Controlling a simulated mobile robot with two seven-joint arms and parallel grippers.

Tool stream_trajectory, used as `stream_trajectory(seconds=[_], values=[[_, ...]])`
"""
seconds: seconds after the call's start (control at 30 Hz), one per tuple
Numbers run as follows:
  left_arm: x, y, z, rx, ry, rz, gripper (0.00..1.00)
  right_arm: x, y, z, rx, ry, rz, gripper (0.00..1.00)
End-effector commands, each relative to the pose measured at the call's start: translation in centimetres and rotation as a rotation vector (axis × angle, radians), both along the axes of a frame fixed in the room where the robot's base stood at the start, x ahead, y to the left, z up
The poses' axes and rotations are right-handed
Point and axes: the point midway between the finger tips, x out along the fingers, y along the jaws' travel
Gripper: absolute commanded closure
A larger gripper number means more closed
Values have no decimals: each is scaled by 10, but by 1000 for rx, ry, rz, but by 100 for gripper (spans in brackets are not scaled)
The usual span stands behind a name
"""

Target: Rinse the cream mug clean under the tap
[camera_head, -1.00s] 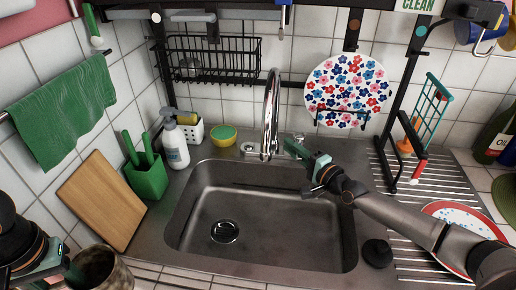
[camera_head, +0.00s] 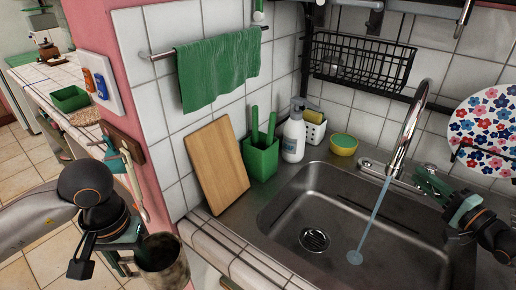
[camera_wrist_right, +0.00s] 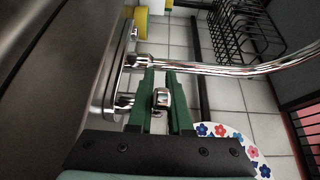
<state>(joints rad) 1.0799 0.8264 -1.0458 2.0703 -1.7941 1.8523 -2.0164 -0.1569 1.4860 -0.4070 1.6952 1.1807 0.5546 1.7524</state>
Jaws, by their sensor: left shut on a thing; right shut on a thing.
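The cream mug (camera_head: 163,262) looks dirty, with brown-grey stains over its side. My left gripper (camera_head: 136,258) is shut on the mug, which it holds left of the sink, in front of the tiled counter edge. The chrome tap (camera_head: 412,125) stands behind the sink (camera_head: 285,205), and a stream of water (camera_head: 374,220) falls from it into the basin. My right gripper (camera_head: 428,183) is at the tap's base. In the right wrist view, its green fingers (camera_wrist_right: 167,92) are shut on the tap's chrome lever (camera_wrist_right: 161,99).
A cutting board (camera_head: 217,165), green utensil holder (camera_head: 261,157), soap bottle (camera_head: 294,135) and yellow-green bowl (camera_head: 343,145) stand behind and left of the sink. A wire basket (camera_head: 360,62) hangs above. A flowered plate (camera_head: 486,128) is at right. The basin is empty apart from water.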

Motion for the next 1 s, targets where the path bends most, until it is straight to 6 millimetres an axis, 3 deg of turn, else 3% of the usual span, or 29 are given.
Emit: stream_trajectory(seconds=[0.27,0.3,0.53,0.83,1.0], values=[[0,0,1,-1,-1,0,100,-1,4,-2,2,4,9,100],[0,0,1,-1,-1,0,100,-1,4,-2,2,4,9,78],[0,0,1,-1,-1,0,100,-1,3,-1,2,2,7,52],[0,0,3,-1,-1,0,100,-2,2,0,2,2,5,52],[0,0,14,-1,-1,0,100,-14,-2,2,1,8,7,52]])
